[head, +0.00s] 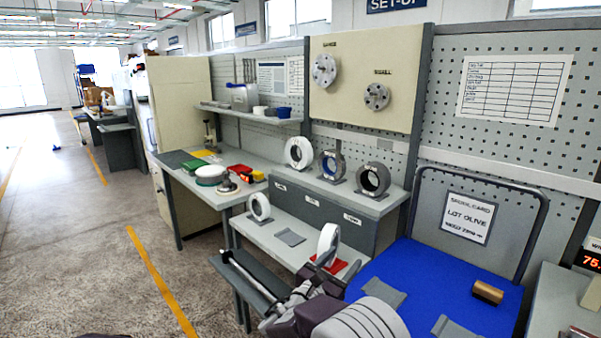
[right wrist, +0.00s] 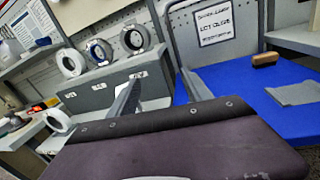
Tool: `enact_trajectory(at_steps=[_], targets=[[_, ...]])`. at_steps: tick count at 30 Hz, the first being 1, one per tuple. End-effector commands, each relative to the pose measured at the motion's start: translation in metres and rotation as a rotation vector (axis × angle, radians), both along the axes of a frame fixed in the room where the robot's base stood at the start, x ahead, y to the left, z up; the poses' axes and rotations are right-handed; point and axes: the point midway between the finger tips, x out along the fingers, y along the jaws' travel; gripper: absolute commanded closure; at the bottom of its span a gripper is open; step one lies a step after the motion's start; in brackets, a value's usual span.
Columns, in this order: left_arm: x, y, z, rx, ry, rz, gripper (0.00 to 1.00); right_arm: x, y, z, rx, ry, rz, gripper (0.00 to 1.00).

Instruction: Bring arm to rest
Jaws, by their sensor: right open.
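My right gripper (head: 312,287) is low in the middle of the head view, in front of the small bench. In the right wrist view its two fingers (right wrist: 163,82) stand apart with nothing between them. Three ring spools stand on the grey riser: a white one (head: 299,152), a blue-cored one (head: 332,165) and a dark-cored one (head: 373,179).
Open floor (head: 80,240) lies at left.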

Motion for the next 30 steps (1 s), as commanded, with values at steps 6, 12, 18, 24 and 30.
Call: enact_trajectory(at_steps=[6, 12, 18, 24, 30], targets=[[0.000, 0.000, 0.000, 0.000, 0.000, 0.000, 0.64, -0.035, -0.107, 0.006, 0.145, 0.040, -0.253, 0.42], [0.000, 0.000, 0.000, 0.000, 0.000, 0.000, 0.64, -0.153, -0.210, -0.052, 0.598, 0.106, -0.677, 0.42], [0.000, 0.000, 0.000, 0.000, 0.000, 0.000, 0.64, -0.280, -0.182, -0.135, 1.267, -0.017, -1.159, 0.42], [0.000, 0.000, 0.000, 0.000, 0.000, 0.000, 0.64, -0.319, -0.104, -0.175, 1.743, -0.275, -1.525, 0.42], [-0.001, 0.000, 0.037, 0.000, 0.002, 0.000, 0.64, -0.299, -0.072, -0.147, 1.993, -0.572, -1.712, 0.42]])
